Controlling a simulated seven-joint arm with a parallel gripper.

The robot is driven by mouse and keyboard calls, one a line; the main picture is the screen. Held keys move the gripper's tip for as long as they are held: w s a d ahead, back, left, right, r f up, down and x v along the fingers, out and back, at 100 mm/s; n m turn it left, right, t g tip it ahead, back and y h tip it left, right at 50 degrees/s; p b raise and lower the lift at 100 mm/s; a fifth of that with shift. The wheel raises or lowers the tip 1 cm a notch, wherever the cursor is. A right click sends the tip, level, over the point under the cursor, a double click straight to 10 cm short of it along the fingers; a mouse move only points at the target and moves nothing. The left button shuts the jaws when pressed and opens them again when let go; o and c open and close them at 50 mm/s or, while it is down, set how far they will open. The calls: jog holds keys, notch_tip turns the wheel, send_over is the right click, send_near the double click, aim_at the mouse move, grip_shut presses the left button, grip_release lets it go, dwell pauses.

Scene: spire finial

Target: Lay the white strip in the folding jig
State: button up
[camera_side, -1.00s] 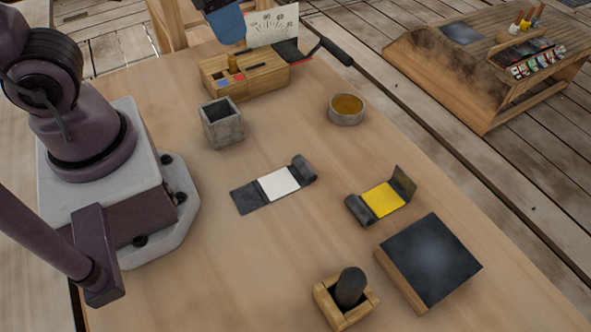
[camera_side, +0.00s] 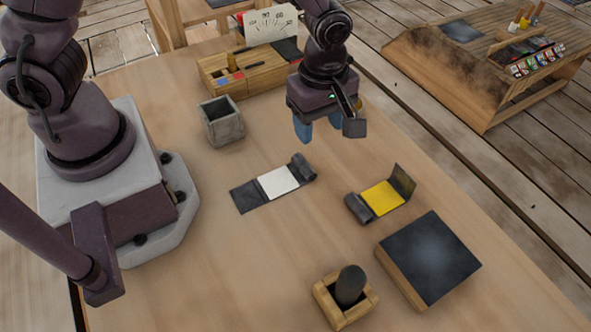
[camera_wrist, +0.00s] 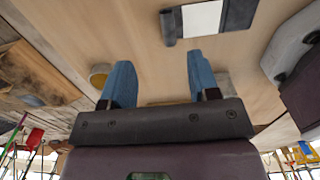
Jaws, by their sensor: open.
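The white strip (camera_side: 278,182) lies flat on the table in the middle of the side view. It has a white middle panel, a flat dark end at left and a curled dark end at right. It also shows at the top of the wrist view (camera_wrist: 202,18). My gripper (camera_side: 319,128) is open and empty above the table, up and to the right of the strip. Its blue fingers stand apart in the wrist view (camera_wrist: 162,80). I cannot tell which fixture is the folding jig; a small wooden block holding a dark rounded piece (camera_side: 350,287) stands at the front.
A yellow strip (camera_side: 382,198) with raised dark ends lies at right. A dark-topped block (camera_side: 430,258) stands in front of it. A grey open box (camera_side: 222,122) and a wooden tool rack (camera_side: 243,75) stand behind. The table's front left is clear.

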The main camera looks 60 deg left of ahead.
send_over(310, 171)
jog(key=f, duration=0.7)
jog(key=shift+w+d+f, duration=0.1)
jog(key=shift+w+d, duration=0.2)
jog(key=shift+w, duration=0.05)
jog(key=f, duration=0.5)
jog(key=shift+s+a, duration=0.25)
jog(key=shift+s, duration=0.1)
grip_shut()
